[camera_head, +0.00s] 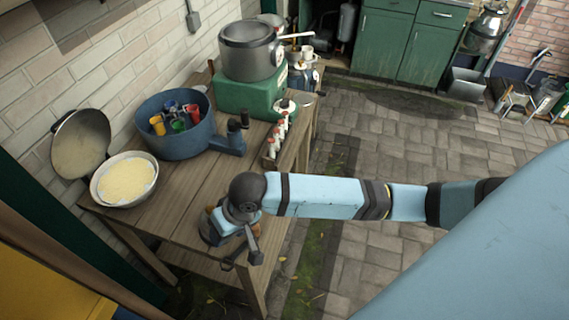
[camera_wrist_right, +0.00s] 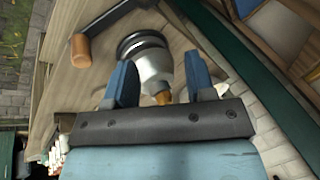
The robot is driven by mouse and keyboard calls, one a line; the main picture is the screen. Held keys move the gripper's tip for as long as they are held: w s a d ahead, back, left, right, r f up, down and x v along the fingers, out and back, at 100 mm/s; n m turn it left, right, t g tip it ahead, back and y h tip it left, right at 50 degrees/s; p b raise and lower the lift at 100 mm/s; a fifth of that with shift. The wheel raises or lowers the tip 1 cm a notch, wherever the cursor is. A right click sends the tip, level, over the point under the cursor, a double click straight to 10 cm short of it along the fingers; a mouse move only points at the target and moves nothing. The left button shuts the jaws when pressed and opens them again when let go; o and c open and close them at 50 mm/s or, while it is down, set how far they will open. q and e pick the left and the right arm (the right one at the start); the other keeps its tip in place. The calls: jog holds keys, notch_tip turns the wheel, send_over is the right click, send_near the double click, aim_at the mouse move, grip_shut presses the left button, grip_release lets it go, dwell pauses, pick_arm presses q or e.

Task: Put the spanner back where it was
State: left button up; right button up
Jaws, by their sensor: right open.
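My right gripper (camera_wrist_right: 160,72) is open over the table's near end, and also shows in the head view (camera_head: 228,228). Between and beyond its two blue fingers in the wrist view is a metal cylinder (camera_wrist_right: 152,58) with dark rings and a small brown knob. I cannot tell whether the fingers touch it. A dark bar with a brown grip (camera_wrist_right: 81,50) lies to the left of the cylinder. I cannot make out a spanner for certain in either view. My left gripper is not in view.
On the wooden table (camera_head: 185,190) stand a pale-filled bowl (camera_head: 125,180), a blue tub (camera_head: 170,142) holding coloured cups, several small bottles (camera_head: 272,145), and a metal pot (camera_head: 250,52) on a green box (camera_head: 246,97). Brick wall lies left; paved floor (camera_head: 400,130) is open right.

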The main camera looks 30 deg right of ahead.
jog(key=s+f+t, duration=0.1)
jog(key=s+f+t+y, duration=0.1)
jog(key=f+t, duration=0.1)
jog(key=f+t+y, duration=0.1)
jog(key=f+t, duration=0.1)
jog(key=shift+s+a+f+n, duration=0.1)
jog(key=shift+s+a+n, duration=0.05)
jog(key=shift+s+n, duration=0.25)
jog(key=s+d+f+n+t+h, duration=0.1)
jog(key=s+d+f+t, duration=0.3)
jog(key=s+d, duration=0.4)
jog(key=shift+d+f+n+h, duration=0.3)
jog(key=shift+d+f+h, duration=0.6)
jog(key=shift+d, duration=0.15)
jog(key=shift+s+r, duration=0.1)
notch_tip(320, 180, up, 2)
jog(key=shift+d+r+p, duration=0.1)
jog(key=shift+d+p, duration=0.05)
jog(key=shift+p, duration=1.05)
